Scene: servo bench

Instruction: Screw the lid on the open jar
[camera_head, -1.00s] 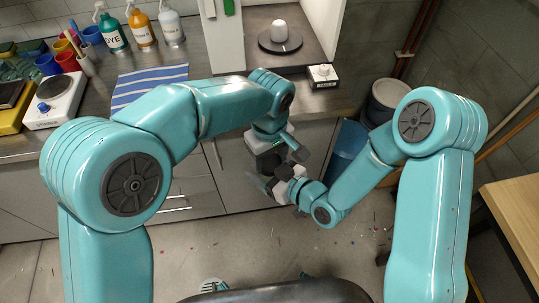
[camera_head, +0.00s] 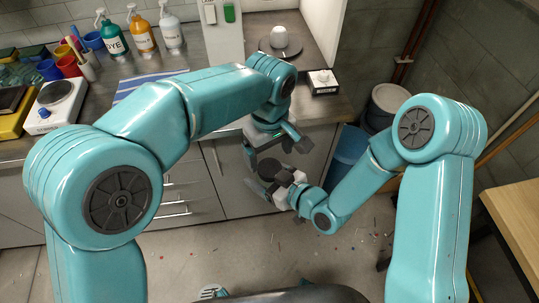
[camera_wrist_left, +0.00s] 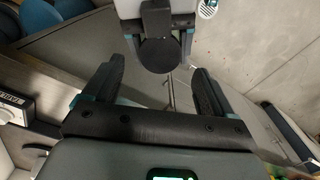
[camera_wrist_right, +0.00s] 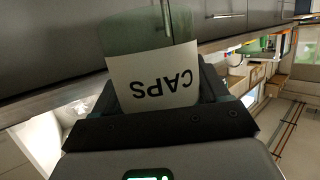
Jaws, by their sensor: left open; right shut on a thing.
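A clear, greenish jar with a white CAPS label (camera_wrist_right: 155,75) is between the fingers of my right gripper (camera_head: 275,180), which is shut on it. A flat, dark round top (camera_head: 270,167) shows at these fingers in the head view, and it also faces the camera in the left wrist view (camera_wrist_left: 160,54). It looks like a black lid, but I cannot tell how it sits on the jar. My left gripper (camera_head: 276,149) is open and empty, just above the dark top. Its two fingers (camera_wrist_left: 155,85) are apart, pointing towards it.
The bench behind holds a dark round stand (camera_head: 268,47) with a white object (camera_head: 280,37), a small box (camera_head: 323,82), a striped cloth (camera_head: 135,85), pump bottles (camera_head: 113,40) and a white scale (camera_head: 55,105). Cabinet fronts (camera_head: 240,185) stand close behind the grippers. A blue bin (camera_head: 347,150) is at their right.

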